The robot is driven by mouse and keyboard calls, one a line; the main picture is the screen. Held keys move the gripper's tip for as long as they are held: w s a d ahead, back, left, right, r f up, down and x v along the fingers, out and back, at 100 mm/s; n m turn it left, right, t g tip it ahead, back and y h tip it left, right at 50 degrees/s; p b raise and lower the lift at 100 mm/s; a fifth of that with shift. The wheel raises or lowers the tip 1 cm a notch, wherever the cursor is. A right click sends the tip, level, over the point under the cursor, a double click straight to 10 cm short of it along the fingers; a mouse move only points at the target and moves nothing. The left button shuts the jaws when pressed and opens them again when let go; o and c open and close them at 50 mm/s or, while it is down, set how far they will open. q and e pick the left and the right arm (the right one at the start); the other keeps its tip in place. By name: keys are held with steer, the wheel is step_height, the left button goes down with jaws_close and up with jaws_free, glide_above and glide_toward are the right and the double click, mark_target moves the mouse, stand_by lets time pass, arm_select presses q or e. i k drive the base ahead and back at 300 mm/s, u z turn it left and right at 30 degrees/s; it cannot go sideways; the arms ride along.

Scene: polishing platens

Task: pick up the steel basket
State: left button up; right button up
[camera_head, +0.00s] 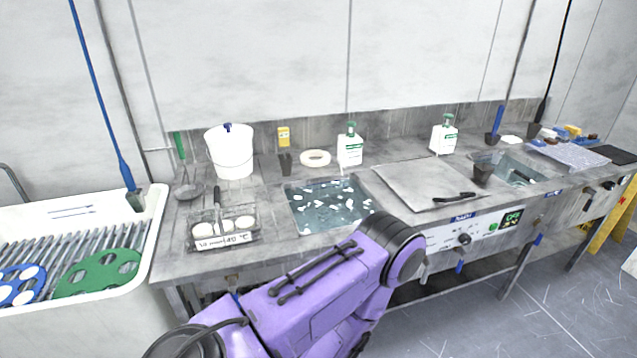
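The steel basket (224,226) is a small wire basket on the grey steel bench, left of a sunken basin of water. It holds several white round pieces and has a white label on its front with small print, partly legible as "40 °C". Nothing is touching it that I can see. A purple arm of mine crosses the lower middle of the view, in front of the bench and below the basket. Its links bend back down out of the picture, so its gripper does not show. Neither gripper is in view.
The water basin (329,205) with floating white bits is right of the basket. A strainer (188,190) and white bucket (230,152) stand behind it. A flat steel lid (425,180) with a black handle lies further right. A white tub (75,262) stands left.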

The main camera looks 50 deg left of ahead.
mark_target(213, 242)
steer(key=z, duration=0.5)
steer(key=k, duration=1.2)
steer(key=u, duration=0.55)
